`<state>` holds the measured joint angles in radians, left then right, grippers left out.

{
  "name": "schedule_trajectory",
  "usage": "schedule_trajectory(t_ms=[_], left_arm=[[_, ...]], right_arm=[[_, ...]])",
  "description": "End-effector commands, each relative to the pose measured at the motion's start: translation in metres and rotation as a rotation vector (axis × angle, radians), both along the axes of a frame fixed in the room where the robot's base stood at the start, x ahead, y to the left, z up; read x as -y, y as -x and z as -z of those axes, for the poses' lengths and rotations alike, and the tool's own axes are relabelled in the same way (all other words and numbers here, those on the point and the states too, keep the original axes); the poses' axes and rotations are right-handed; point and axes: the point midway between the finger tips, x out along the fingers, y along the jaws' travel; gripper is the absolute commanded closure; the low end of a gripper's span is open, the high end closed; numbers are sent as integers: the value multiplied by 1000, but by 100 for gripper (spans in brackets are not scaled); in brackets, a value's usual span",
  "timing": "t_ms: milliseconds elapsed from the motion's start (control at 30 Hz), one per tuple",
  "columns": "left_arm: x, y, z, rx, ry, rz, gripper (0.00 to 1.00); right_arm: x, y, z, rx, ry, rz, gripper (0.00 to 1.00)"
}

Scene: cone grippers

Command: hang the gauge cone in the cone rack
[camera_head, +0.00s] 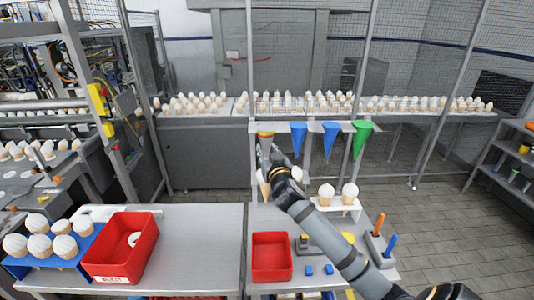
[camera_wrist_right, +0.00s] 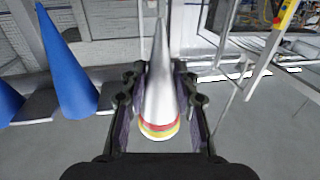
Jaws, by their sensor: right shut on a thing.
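The gauge cone (camera_head: 265,137) is silver with red and yellow bands near its wide end. In the head view it is point down at the left end of the cone rack (camera_head: 315,128), level with the hanging cones. In the wrist view the gauge cone (camera_wrist_right: 160,95) stands between the two fingers of my right gripper (camera_wrist_right: 160,85), which is shut on it. In the head view my right gripper (camera_head: 273,160) is just below the rack, partly covering the cone's lower part. I cannot tell whether the cone rests in the rack. My left gripper is not in view.
Two blue cones (camera_head: 299,138) and a green cone (camera_head: 362,136) hang in the rack to the right. Ice cream cones in a white holder (camera_head: 346,206) stand below. A red bin (camera_head: 271,256) and a red crate (camera_head: 120,249) are nearer. The left table's middle is clear.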

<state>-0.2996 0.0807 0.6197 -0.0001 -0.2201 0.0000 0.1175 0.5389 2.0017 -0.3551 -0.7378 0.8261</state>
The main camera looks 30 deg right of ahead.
Motion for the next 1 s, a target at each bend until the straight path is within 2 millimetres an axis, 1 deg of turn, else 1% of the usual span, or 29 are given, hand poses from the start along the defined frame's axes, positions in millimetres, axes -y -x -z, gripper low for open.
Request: schedule_trajectory(t_ms=[467, 1000], left_arm=[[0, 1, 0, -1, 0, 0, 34], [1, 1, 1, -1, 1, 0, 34]], right_arm=[[2, -4, 0, 1, 0, 0, 93], [14, -23, -1, 1, -1, 0, 93]])
